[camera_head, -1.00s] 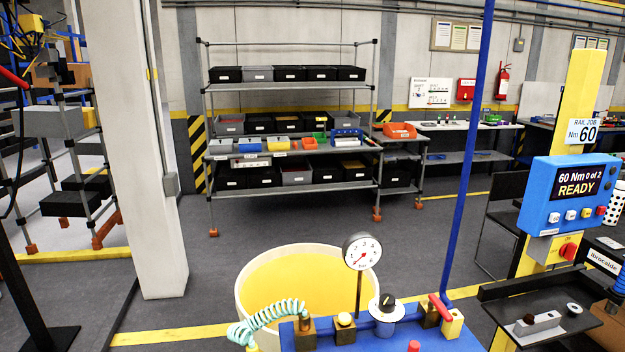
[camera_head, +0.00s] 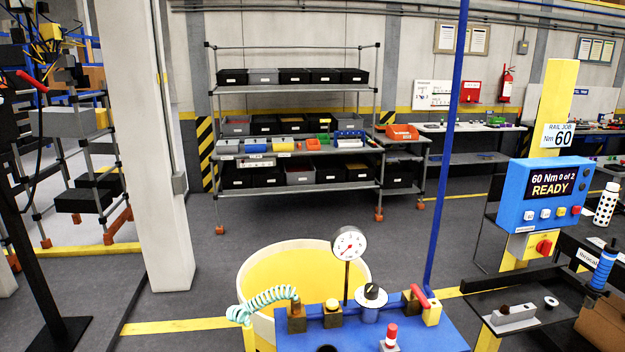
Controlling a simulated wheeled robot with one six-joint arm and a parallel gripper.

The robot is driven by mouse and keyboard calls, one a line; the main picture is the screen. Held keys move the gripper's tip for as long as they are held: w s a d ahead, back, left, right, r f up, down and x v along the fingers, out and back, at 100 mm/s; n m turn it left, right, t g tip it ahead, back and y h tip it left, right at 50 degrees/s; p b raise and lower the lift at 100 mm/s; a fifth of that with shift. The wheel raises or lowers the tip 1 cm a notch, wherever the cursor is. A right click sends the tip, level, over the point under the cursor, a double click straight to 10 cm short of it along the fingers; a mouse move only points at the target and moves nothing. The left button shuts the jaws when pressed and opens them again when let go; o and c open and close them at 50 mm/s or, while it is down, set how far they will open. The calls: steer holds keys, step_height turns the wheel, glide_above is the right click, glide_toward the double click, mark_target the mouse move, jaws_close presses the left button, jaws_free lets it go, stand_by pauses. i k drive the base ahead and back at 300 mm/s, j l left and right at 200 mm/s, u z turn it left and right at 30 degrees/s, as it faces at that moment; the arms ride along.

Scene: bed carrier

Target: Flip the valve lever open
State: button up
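A small red lever (camera_head: 419,295) sits on a yellow block (camera_head: 432,313) at the right back of a blue panel (camera_head: 440,337) in the foreground. The lever slants up to the left from the block. Beside it on the panel are a black knob on a light round base (camera_head: 371,294), a brass fitting with a yellow cap (camera_head: 332,312) and a red-topped button (camera_head: 391,335). A round pressure gauge (camera_head: 348,243) stands on a stem behind them, its needle low on the scale. My gripper is not in view.
A yellow-lined round bin (camera_head: 290,258) stands behind the panel, with a pale coiled hose (camera_head: 262,302) in front of it. A blue pole (camera_head: 450,150) rises behind the lever. A yellow post with a blue display box (camera_head: 543,190) and a black tray (camera_head: 480,304) stand at right.

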mark_target(415, 290)
steer(key=i+l+z, duration=0.2)
steer(key=i+l, duration=0.55)
steer(key=i, duration=0.1)
